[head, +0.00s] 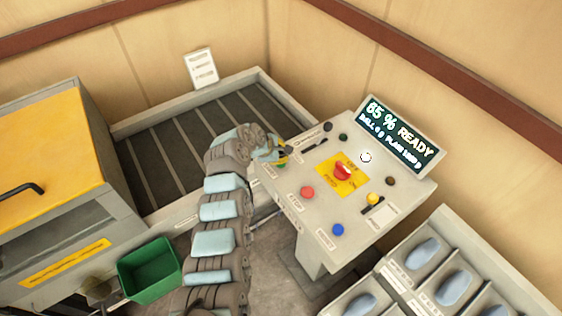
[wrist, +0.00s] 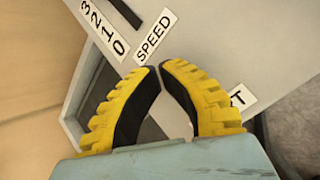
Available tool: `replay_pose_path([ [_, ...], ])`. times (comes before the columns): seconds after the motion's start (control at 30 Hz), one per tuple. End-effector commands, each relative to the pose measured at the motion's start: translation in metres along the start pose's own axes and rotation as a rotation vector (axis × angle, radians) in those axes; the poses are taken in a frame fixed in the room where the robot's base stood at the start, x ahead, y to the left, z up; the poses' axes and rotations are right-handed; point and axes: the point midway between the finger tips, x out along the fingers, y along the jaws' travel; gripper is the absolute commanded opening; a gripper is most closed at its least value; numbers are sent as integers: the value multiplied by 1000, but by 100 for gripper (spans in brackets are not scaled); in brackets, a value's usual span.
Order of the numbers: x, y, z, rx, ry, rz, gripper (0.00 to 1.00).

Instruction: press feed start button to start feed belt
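The control panel (head: 318,208) carries several buttons, among them a red one (head: 307,193), a blue one (head: 338,229) and a red mushroom button (head: 343,171) on a yellow plate. In the wrist view my yellow fingers (wrist: 159,67) come almost together at the tips, with nothing held. A label ending in T (wrist: 238,97) is partly hidden by the right finger. The SPEED label (wrist: 154,37) lies beyond the tips.
A slatted belt (head: 180,150) runs behind my arm. A display (head: 400,133) reads 65 % READY. A yellow-topped machine (head: 60,140) and a green bin (head: 150,270) stand left. Trays with blue-grey pieces (head: 425,252) are at lower right.

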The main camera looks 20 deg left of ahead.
Motion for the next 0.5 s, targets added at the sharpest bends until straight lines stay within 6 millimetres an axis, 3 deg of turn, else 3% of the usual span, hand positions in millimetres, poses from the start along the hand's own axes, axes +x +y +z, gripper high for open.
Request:
replay_pose_path([
  [0.5, 3, -2, -2, 0, 0, 0, 0],
])
